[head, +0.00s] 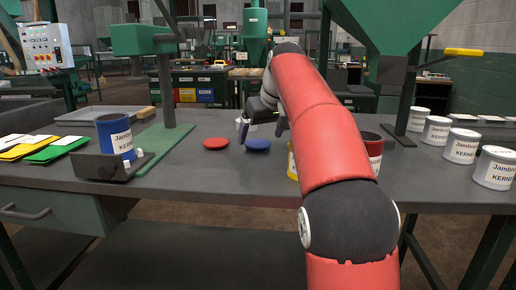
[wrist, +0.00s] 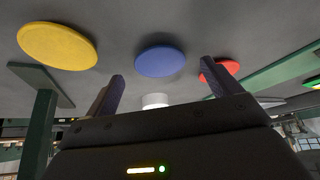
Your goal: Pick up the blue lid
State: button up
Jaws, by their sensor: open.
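The blue lid (head: 258,145) lies flat on the grey bench, just right of the red lid (head: 216,143). In the wrist view the blue lid (wrist: 160,61) shows between my two fingers and clear of both. My gripper (wrist: 162,71) is open and empty. In the head view my gripper (head: 262,117) is above and near the blue lid, partly hidden by my arm. A yellow lid (wrist: 57,46) lies on one side of the blue lid in the wrist view, and the red lid (wrist: 220,69) is on the other, partly behind a finger.
A blue can (head: 114,136) stands at the left by a green post. A yellow can (head: 292,163) and a red can (head: 373,148) stand partly behind my arm. Several white-labelled cans (head: 461,146) line the right. A white object (head: 243,125) stands behind the lids.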

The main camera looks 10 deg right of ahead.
jog(key=x, duration=0.2)
jog(key=shift+w+f, duration=0.1)
jog(key=shift+f, duration=0.2)
jog(key=shift+c, duration=0.4)
jog(key=c, duration=1)
jog(key=shift+r, duration=0.15)
